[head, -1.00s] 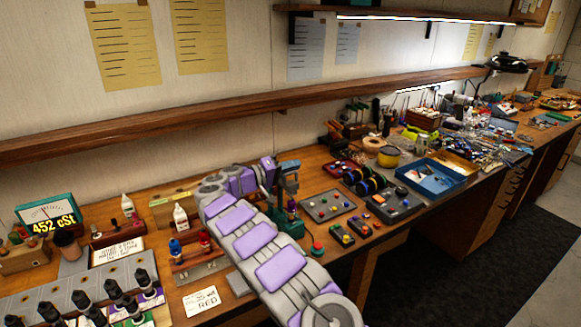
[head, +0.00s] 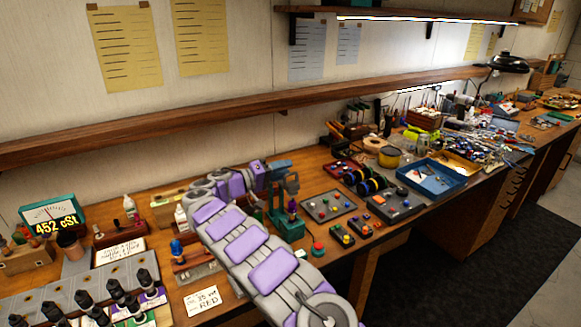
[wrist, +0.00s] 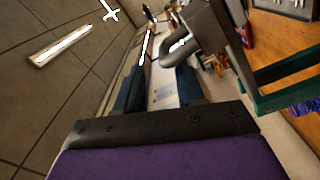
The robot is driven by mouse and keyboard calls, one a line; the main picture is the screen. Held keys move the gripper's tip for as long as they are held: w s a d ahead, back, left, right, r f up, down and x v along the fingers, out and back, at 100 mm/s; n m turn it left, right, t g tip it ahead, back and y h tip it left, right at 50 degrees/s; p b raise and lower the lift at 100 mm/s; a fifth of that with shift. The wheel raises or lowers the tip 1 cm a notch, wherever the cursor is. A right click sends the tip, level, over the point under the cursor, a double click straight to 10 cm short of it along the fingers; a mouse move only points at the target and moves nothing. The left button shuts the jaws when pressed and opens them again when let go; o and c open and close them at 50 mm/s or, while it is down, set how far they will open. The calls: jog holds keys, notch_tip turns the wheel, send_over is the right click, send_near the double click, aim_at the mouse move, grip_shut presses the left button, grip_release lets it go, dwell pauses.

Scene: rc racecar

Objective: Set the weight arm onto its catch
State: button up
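Teal framework (wrist: 285,85) also fills the right of the wrist view. A thick dark grey bent bar (wrist: 208,45) crosses just ahead of my right finger; I cannot tell whether it is the weight arm. The catch cannot be made out. My gripper (wrist: 160,85) has two dark blue fingers apart with a visible gap and nothing held between them.
A meter (head: 50,217) reading 452 cSt stands at the left. A button panel (head: 328,205), a red button (head: 318,250) and a blue tray (head: 432,178) lie right of the stand. A wooden shelf (head: 150,127) runs above.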

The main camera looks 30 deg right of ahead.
jog(key=a+p, duration=0.2)
jog(key=a, duration=1.2)
jog(key=shift+s, duration=0.2)
jog(key=s+d+r+n+g+y, duration=0.1)
jog(key=s+d+r+g+y, duration=0.1)
jog(key=s+d+r, duration=0.6)
jog(key=s+d+g+y, duration=0.2)
jog(key=s+d+y, duration=0.15)
jog(key=s, duration=1.25)
jog(key=s+a+f+n+y, duration=0.1)
jog(key=s+a+f+y, duration=0.2)
jog(key=s+a, duration=0.3)
jog(key=s+a+f+t+y, duration=0.1)
jog(key=s+a+f+y, duration=0.3)
jog(key=s, duration=1)
jog(key=s+a+f+n+y, duration=0.1)
jog(key=s+a+f+y, duration=0.2)
jog(key=s+a, duration=0.7)
jog(key=shift+s+f+n+t+y, duration=0.25)
jog(key=shift+f+n+t+y, duration=0.1)
jog(key=shift+y, duration=0.9)
jog(key=shift+d, duration=0.15)
